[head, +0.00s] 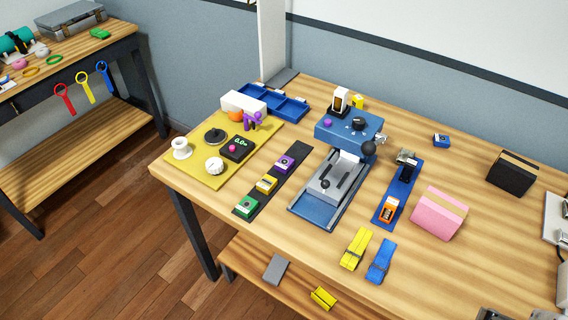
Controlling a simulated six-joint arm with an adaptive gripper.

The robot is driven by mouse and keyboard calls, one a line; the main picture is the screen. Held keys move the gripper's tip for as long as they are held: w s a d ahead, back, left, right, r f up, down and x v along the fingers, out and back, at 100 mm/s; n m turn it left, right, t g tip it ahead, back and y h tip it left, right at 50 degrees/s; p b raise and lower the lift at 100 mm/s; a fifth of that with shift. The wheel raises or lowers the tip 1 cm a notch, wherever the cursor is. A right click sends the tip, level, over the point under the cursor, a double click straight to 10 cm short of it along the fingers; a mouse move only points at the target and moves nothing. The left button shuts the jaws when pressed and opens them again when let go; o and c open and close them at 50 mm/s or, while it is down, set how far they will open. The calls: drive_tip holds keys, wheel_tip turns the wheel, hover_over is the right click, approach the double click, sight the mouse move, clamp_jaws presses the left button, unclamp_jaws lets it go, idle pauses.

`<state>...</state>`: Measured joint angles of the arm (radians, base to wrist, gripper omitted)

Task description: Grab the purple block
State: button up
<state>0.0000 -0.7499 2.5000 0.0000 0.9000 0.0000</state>
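A purple block (285,164) with a pale patch on its top sits at the far end of a dark strip mat (292,176) on the wooden table. On the same mat, a yellow block (267,184) and a green block (246,206) sit nearer the front, in a row with it. Nothing covers the purple block.
A blue machine (348,128) with a grey slide stands right of the mat. Left is a yellow mat (191,166) with a white spool, black dial and purple figure (252,121). Blue trays (287,106) lie behind. Yellow and blue straps (380,261) lie at front right.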

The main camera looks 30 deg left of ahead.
drive_tip(key=shift+c, duration=1)
